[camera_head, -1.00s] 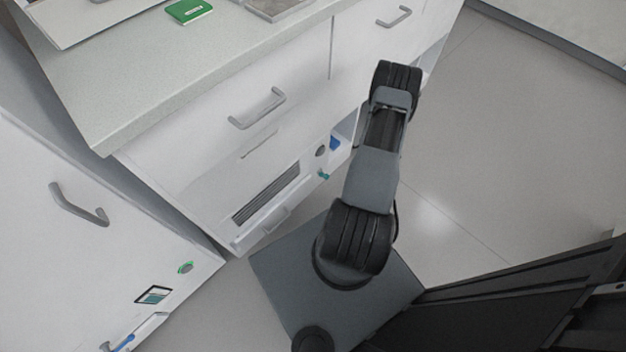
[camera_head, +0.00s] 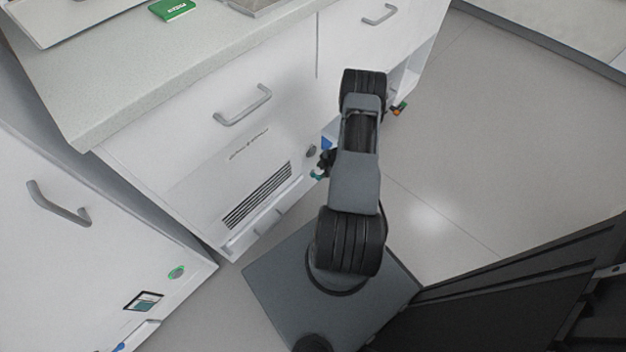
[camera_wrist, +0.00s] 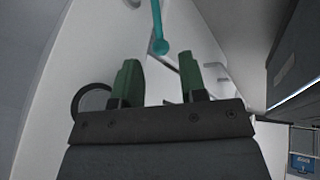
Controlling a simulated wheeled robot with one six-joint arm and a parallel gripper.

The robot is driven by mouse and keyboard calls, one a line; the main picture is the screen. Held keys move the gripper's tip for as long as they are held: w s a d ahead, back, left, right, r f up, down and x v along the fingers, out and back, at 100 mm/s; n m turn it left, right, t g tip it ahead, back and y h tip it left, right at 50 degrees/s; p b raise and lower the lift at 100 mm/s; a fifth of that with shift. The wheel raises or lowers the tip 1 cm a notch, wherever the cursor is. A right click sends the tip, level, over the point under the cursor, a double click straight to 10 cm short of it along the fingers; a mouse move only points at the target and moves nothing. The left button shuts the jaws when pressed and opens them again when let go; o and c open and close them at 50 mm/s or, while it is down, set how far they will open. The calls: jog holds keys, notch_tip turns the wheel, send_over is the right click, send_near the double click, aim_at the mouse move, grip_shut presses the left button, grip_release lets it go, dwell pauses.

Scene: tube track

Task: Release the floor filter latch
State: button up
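A teal lever with a ball end (camera_wrist: 158,46), which looks like the filter latch, hangs in the upper middle of the wrist view. A small teal part (camera_head: 316,174) shows low on the white cabinet front, right of the slotted vent grille (camera_head: 257,195). My gripper (camera_wrist: 160,78) has its two green fingers spread, with nothing between them. The lever's ball end lies just beyond the fingertips, roughly in line with the gap; I see no contact. In the head view my arm hides most of the gripper, and its dark end shows beside the teal part.
A round grey knob (camera_head: 311,151) sits on the cabinet above the teal part. A drawer handle (camera_head: 242,105) juts out above the grille. A white door with a grey handle (camera_head: 58,204) stands at left. Grey floor (camera_head: 470,170) is clear at right.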

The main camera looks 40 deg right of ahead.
aim_at(315, 176)
jog(key=b+x, duration=0.2)
jog(key=x, duration=0.6)
jog(key=shift+d+f+b, duration=0.1)
jog(key=shift+b, duration=0.2)
jog(key=shift+c, duration=0.5)
